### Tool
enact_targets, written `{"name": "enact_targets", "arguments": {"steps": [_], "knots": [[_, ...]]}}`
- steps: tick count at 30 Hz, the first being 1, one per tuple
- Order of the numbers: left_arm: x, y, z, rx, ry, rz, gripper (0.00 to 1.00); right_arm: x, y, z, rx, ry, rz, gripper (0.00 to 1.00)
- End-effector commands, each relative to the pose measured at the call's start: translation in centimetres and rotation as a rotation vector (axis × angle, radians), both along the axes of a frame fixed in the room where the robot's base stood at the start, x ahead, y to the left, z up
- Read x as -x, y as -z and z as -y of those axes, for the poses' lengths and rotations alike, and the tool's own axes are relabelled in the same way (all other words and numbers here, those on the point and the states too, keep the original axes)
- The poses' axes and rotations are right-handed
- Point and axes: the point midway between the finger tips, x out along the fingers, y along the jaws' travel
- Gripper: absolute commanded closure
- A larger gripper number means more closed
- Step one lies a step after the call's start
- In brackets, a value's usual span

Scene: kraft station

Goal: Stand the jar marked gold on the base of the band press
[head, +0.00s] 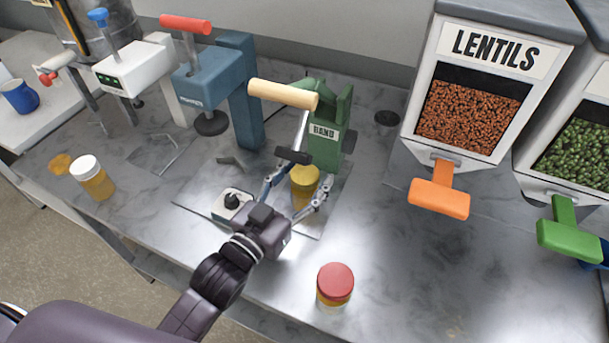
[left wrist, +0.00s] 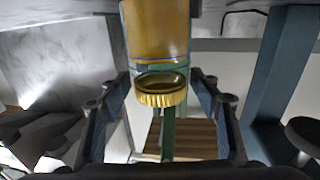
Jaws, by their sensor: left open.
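The jar with the gold lid (head: 305,175) stands upright beneath the head of the green band press (head: 326,140), which is labelled BAND. Its amber body and ribbed gold lid (left wrist: 162,98) show upside down in the left wrist view. My left gripper (head: 297,188) is open, with one finger on each side of the jar. In the left wrist view a gap shows between the fingers (left wrist: 163,88) and the lid. The jar's foot and the press base under it are partly hidden by the gripper. My right gripper is not in view.
A red-lidded jar (head: 335,282) stands at the front, right of my left arm. A white-lidded jar (head: 91,176) is at the left. A blue press (head: 207,85) stands beside the band press. The lentils dispenser (head: 475,100) is at the right.

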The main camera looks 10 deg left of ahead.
Motion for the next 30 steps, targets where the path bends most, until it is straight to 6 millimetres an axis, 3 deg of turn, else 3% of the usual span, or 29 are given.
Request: {"name": "enact_targets", "arguments": {"steps": [5, 21, 30], "knots": [[0.5, -0.1, -0.2, -0.001, 0.0, -0.002, 0.42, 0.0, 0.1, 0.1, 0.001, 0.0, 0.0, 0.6], [8.9, 0.1, -3.1, -0.002, 0.001, -0.005, 0.42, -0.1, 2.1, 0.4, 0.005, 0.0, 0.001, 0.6], [11.1, -0.2, -3.9, 0.0, 0.001, 0.0, 0.42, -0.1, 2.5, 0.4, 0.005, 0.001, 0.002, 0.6]]}}
